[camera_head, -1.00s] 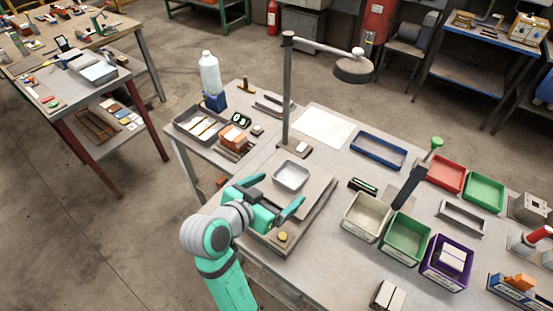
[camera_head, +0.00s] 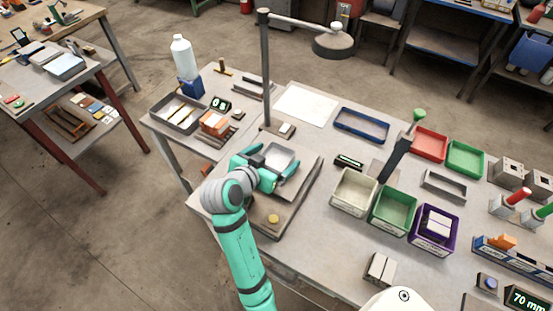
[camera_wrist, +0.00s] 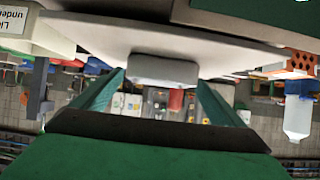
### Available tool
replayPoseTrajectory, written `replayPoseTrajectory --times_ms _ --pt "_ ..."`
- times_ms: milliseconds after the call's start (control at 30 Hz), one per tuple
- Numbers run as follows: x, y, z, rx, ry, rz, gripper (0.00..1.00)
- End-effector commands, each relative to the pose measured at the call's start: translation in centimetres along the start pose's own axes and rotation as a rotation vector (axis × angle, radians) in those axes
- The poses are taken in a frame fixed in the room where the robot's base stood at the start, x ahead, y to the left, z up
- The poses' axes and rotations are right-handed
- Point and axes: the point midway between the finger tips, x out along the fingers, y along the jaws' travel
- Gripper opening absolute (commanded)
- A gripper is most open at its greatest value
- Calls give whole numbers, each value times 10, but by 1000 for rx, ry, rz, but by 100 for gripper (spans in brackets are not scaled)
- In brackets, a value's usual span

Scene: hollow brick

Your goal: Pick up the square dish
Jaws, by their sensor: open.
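The square dish (camera_head: 281,157) is a small light grey tray on the raised flat platform (camera_head: 299,183) on the workbench. My gripper (camera_head: 273,167) is open at the dish's near side, with one finger to its left and one to its right. In the wrist view, which looks upside down, the dish (camera_wrist: 165,70) shows as a pale block ahead, between the two green fingers of my gripper (camera_wrist: 161,80). I cannot tell whether the fingers touch it. The near edge of the dish is partly hidden by my gripper in the head view.
A lamp post (camera_head: 266,70) stands just behind the platform. A yellow knob (camera_head: 273,218) sits on the platform's front. White (camera_head: 353,191), green (camera_head: 392,209) and purple (camera_head: 435,230) bins stand to the right. A grey tray (camera_head: 177,114) and orange brick (camera_head: 214,122) lie left.

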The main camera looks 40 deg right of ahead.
Motion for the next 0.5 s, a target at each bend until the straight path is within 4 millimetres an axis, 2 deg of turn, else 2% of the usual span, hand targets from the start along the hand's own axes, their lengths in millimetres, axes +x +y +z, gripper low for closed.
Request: replayPoseTrajectory --times_ms 133,367,500 --pt "11 0 0 0 -1 0 92" --pt "12 0 0 0 0 -1 92" --pt "12 0 0 0 0 -1 61"
